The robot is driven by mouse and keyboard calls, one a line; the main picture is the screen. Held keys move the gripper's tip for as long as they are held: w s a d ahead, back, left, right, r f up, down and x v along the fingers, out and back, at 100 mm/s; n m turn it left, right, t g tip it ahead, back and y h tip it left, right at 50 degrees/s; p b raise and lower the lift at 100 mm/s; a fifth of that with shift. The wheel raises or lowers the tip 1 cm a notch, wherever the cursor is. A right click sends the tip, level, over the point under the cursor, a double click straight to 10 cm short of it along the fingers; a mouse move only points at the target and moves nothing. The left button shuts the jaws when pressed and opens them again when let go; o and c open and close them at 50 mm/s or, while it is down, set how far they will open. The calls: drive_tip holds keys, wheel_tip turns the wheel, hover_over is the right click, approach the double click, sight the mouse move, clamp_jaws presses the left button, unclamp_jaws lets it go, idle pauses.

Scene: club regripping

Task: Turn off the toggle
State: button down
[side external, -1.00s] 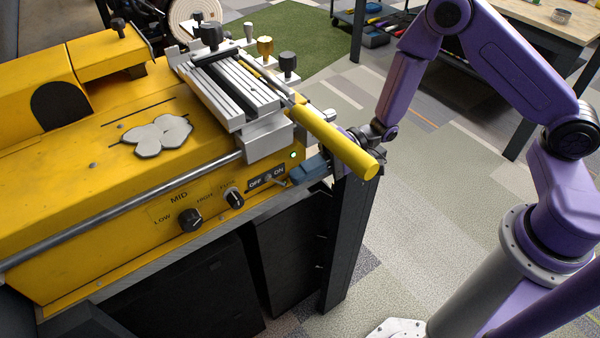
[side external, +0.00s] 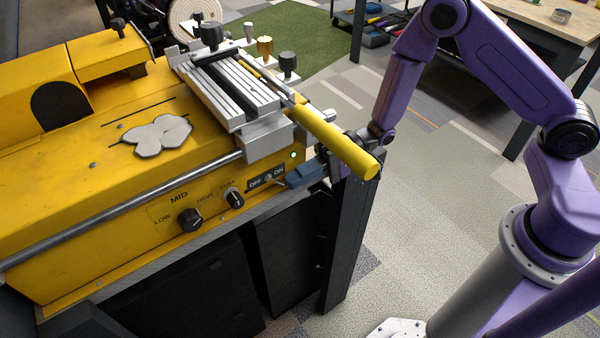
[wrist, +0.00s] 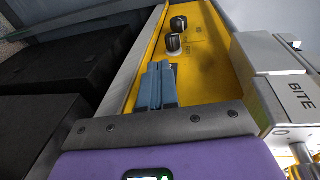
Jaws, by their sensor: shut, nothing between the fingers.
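The toggle (side external: 268,178) is a small lever on a dark OFF/ON plate at the right end of the yellow machine's front. OFF is on the left of the plate and ON on the right. A green light (side external: 294,155) glows above the plate. My gripper (side external: 288,182) is shut and empty, its blue-grey fingers at the right end of the plate beside the toggle. I cannot tell whether they touch it. In the wrist view the shut fingers (wrist: 160,66) point along the yellow panel, and the toggle is hidden.
A yellow bar (side external: 335,142) sticks out just above my gripper. Two black knobs, one labelled LOW/MID/HIGH (side external: 190,220) and another (side external: 234,198), sit left of the toggle. A grey clamp (side external: 235,90) is on top. Dark cabinets (side external: 290,260) stand below; the floor at right is open.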

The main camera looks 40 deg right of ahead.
drive_tip(key=shift+s, duration=0.1)
drive_tip(key=s+a, duration=0.2)
drive_tip(key=a, duration=0.1)
idle(0.6)
drive_tip(key=s+d+r, duration=0.2)
drive_tip(key=s+d, duration=0.4)
drive_tip(key=s, duration=0.6)
drive_tip(key=shift+d+r, duration=0.15)
drive_tip(key=shift+d, duration=0.15)
drive_tip(key=shift+s, duration=0.1)
idle(0.4)
